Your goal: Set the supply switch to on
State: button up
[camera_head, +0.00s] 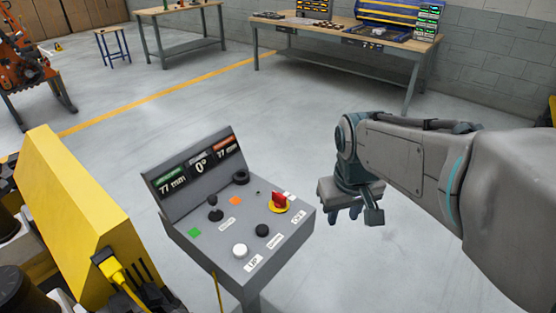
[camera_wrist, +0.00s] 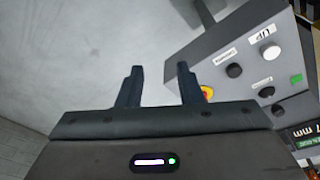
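The control box (camera_head: 240,235) stands in the middle of the head view, with a sloped top of knobs and buttons. A red rotary handle on a yellow disc (camera_head: 279,204), seemingly the supply switch, sits near its right edge. Small white labels lie around it, too small to read surely. In the wrist view only a sliver of the yellow and red switch (camera_wrist: 207,92) shows, partly hidden behind a finger. My gripper (camera_head: 345,213) is right of the box, apart from it and pointing down. In the wrist view its two fingers (camera_wrist: 160,87) are spread with nothing between them.
The box's raised display (camera_head: 200,166) reads 77 mm and 0°. Black knobs, a white button (camera_head: 240,250) and a small joystick (camera_head: 214,208) are close to the switch. A yellow machine (camera_head: 75,215) stands at left. Workbenches (camera_head: 340,35) are far behind; the floor between is clear.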

jog(key=w+a+r+n+g+p, duration=0.1)
jog(key=w+a+r+n+p, duration=0.25)
jog(key=w+a, duration=0.4)
jog(key=n+g+p, duration=0.1)
jog(key=n+p, duration=0.1)
jog(key=n, duration=0.2)
send_near(280, 194)
notch_tip(280, 194, down, 10)
jog(key=shift+f+p, duration=0.15)
jog(key=shift+p, duration=0.75)
jog(key=shift+d, duration=0.1)
grip_shut()
